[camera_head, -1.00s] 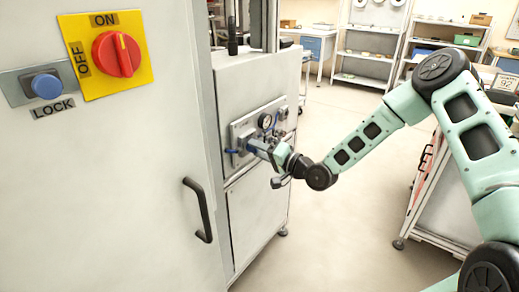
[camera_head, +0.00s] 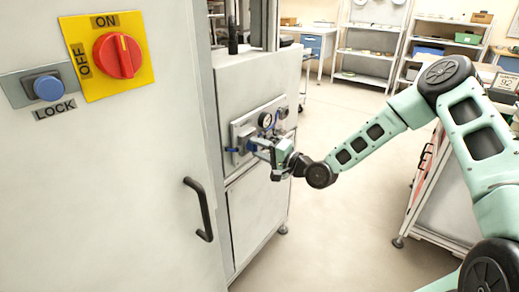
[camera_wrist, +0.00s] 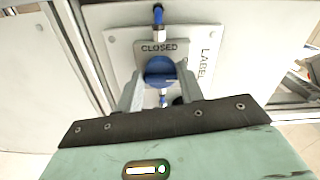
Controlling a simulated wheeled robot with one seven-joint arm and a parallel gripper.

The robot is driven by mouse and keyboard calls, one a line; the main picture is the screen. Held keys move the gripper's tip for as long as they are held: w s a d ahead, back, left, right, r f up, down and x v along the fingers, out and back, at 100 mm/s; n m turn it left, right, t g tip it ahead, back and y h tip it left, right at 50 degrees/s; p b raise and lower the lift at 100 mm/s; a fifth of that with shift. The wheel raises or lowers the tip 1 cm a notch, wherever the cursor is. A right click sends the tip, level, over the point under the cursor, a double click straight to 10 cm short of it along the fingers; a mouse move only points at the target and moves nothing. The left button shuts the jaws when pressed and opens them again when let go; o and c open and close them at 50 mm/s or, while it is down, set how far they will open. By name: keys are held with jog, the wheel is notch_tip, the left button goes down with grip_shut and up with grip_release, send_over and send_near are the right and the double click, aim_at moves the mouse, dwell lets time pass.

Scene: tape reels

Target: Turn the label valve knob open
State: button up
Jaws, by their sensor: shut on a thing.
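The label valve knob (camera_wrist: 160,70) is blue and round, on a grey plate marked CLOSED (camera_wrist: 159,47), with the word LABEL at its right in the wrist view. My gripper (camera_wrist: 160,88) is shut on the knob, one finger at each side; the fingers and the gripper body hide its lower part. In the head view my gripper (camera_head: 258,146) reaches the valve panel (camera_head: 236,134) on the grey cabinet from the right. The knob's own turn is hard to read, as its pointer is not clear.
A pressure gauge (camera_head: 265,119) sits on the panel close above my gripper. Blue tubes (camera_wrist: 158,14) run to the valve. A large door with a black handle (camera_head: 198,209) and a red rotary switch (camera_head: 118,55) stands at the left. Open floor lies to the right.

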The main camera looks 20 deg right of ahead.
jog(key=o, duration=1)
jog(key=b+v, duration=0.1)
jog(key=v, duration=1.6)
jog(key=shift+s+d, duration=0.15)
jog(key=s+a+n+g+h+p, duration=0.4)
jog(key=s+a+n+g+h, duration=0.15)
jog(key=a+n+g, duration=0.5)
jog(key=s+a+r+n+g+h+p, duration=0.1)
jog(key=s+a+r+n, duration=0.1)
jog(key=s+r, duration=0.3)
jog(key=s+a+r+n+g+h+p, duration=0.1)
jog(key=s+a+r+n+h+p, duration=0.1)
jog(key=s+r, duration=0.4)
jog(key=s+a+r+n+g+h+p, duration=0.1)
jog(key=s+r, duration=0.4)
jog(key=s, duration=0.6)
jog(key=shift+s+a+r+n+g+h+p, duration=0.15)
jog(key=shift+a+r+n+g+h+p, duration=0.15)
jog(key=shift+a+n+g, duration=0.2)
